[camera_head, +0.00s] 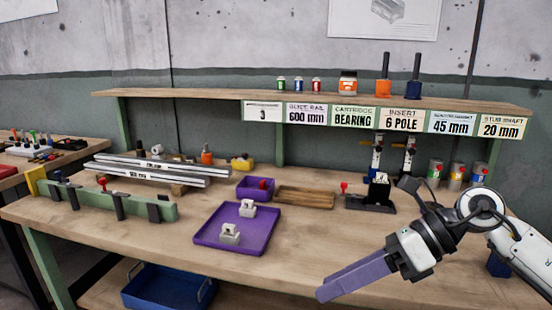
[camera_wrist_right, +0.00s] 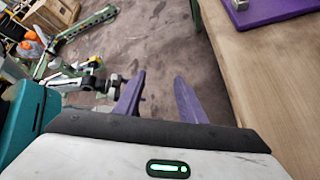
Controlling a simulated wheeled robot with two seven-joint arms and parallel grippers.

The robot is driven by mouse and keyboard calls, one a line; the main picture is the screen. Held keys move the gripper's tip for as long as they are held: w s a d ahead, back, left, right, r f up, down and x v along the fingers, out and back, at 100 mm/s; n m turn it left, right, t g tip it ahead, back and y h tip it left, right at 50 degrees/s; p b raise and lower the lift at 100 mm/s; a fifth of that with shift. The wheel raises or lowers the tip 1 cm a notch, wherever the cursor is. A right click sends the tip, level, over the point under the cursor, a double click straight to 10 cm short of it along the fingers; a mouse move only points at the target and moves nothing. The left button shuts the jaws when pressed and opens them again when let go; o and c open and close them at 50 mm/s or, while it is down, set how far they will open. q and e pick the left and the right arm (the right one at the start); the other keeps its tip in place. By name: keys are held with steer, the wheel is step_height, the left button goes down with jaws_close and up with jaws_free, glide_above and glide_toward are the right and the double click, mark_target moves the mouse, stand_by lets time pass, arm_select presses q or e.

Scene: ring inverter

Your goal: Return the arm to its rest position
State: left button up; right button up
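My right gripper (camera_head: 326,288) is at the lower right of the head view, over the front edge of the workbench (camera_head: 130,230). In the right wrist view its two purple fingers (camera_wrist_right: 160,77) stand apart with nothing between them, and the floor shows past them. The gripper is clear of the parts on the bench.
A purple tray (camera_head: 206,238) holds two pale blocks (camera_head: 247,209) left of my right gripper. A black fixture (camera_head: 372,203) stands behind the gripper. Metal rails (camera_head: 150,169) lie at the left. A shelf (camera_head: 220,96) spans the back. The front-centre bench is bare.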

steer(key=s+a+r+m+t+y+p, duration=0.15)
steer(key=a+m+t+y, duration=0.35)
steer(key=a+m+y, duration=0.5)
steer(key=w+d+f+m+t+h, duration=0.1)
steer(key=d+f+m+t+h, duration=0.5)
steer(key=m, duration=0.6)
steer(key=w+d+f+m+t+h, duration=0.1)
steer(key=d+f+m+t+h, duration=0.4)
steer(key=f+m, duration=0.5)
steer(key=s+d+f+m+g+h, duration=0.2)
steer(key=s+f+m, duration=0.4)
steer(key=s+f, duration=0.3)
steer(key=s+d+f+m+g+h+p, duration=0.1)
steer(key=s+f+m+g+h, duration=0.4)
steer(key=s+f, duration=0.5)
steer(key=shift+s+d+f+m+g, duration=0.2)
steer(key=shift+d+f+m+g, duration=0.3)
steer(key=shift+d+m, duration=0.25)
